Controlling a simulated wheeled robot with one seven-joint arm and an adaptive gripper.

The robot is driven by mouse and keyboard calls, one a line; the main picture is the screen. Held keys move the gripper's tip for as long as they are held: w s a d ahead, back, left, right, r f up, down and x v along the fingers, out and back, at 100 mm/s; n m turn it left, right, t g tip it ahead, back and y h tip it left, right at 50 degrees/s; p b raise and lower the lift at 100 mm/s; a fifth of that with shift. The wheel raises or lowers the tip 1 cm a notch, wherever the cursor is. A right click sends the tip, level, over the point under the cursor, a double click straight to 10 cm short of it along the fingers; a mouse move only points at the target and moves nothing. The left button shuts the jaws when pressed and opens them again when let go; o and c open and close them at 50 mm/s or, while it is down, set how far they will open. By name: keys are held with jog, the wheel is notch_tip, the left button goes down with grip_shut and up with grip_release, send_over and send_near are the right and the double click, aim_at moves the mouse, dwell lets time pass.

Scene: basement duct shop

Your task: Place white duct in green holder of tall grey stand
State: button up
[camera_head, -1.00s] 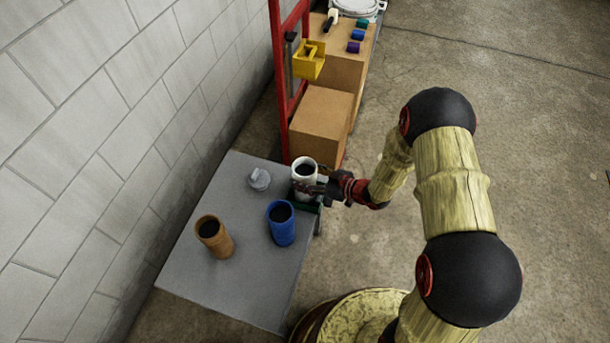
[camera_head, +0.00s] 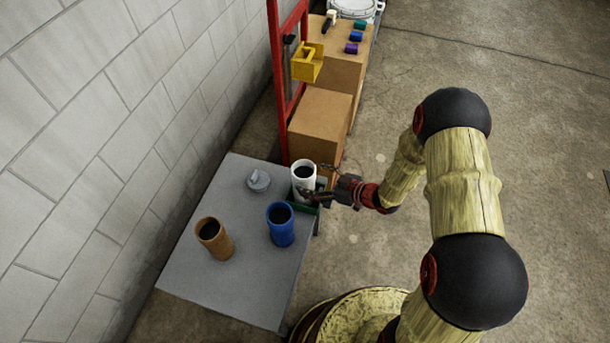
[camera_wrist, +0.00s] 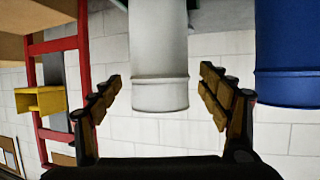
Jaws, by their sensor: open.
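The white duct (camera_head: 303,182) stands upright at the right edge of the grey surface. Green parts of the holder (camera_head: 318,208) show beside and below it, partly hidden by my gripper. The duct looks seated at the holder, but its lower end is hidden. A grey post of the stand (camera_head: 317,226) shows just below the green. My gripper (camera_head: 317,181) is open on the duct's right side. In the wrist view, which looks inverted, the white duct (camera_wrist: 160,55) lies between the spread fingers (camera_wrist: 163,95), with gaps on both sides.
A blue duct (camera_head: 281,225) stands close in front of the white one. An orange-brown duct (camera_head: 214,240) and a small grey fitting (camera_head: 258,181) are farther left. A red frame (camera_head: 284,110) with a yellow holder (camera_head: 307,63) and cardboard boxes (camera_head: 320,123) are behind. Right floor is free.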

jog(key=p+v, duration=0.2)
jog(key=v, duration=0.6)
jog(key=shift+d+r, duration=0.15)
jog(key=w+d+r+m+t+h, duration=0.1)
jog(key=w+d+r+t+h, duration=0.1)
jog(key=w+d+r+h, duration=0.55)
jog(key=d+r+m+h, duration=0.2)
jog(key=d+r, duration=0.1)
jog(key=r, duration=0.5)
jog(key=d+r+m+h, duration=0.2)
jog(key=d+r, duration=0.2)
jog(key=r, duration=0.3)
jog(key=s+d+r+m+h, duration=0.1)
jog(key=s+r+m+h, duration=0.1)
jog(key=s+r, duration=0.55)
jog(key=s+a+r+m+g+y, duration=0.1)
jog(key=s+a+r+m+g, duration=0.1)
jog(key=s, duration=0.8)
jog(key=s+a+r+m+g+y, duration=0.1)
jog(key=s+a+r+m+g, duration=0.1)
jog(key=s+a, duration=0.4)
jog(key=s+r, duration=0.1)
jog(key=s, duration=0.4)
jog(key=shift+s+r, duration=0.35)
jog(key=shift+r, duration=0.05)
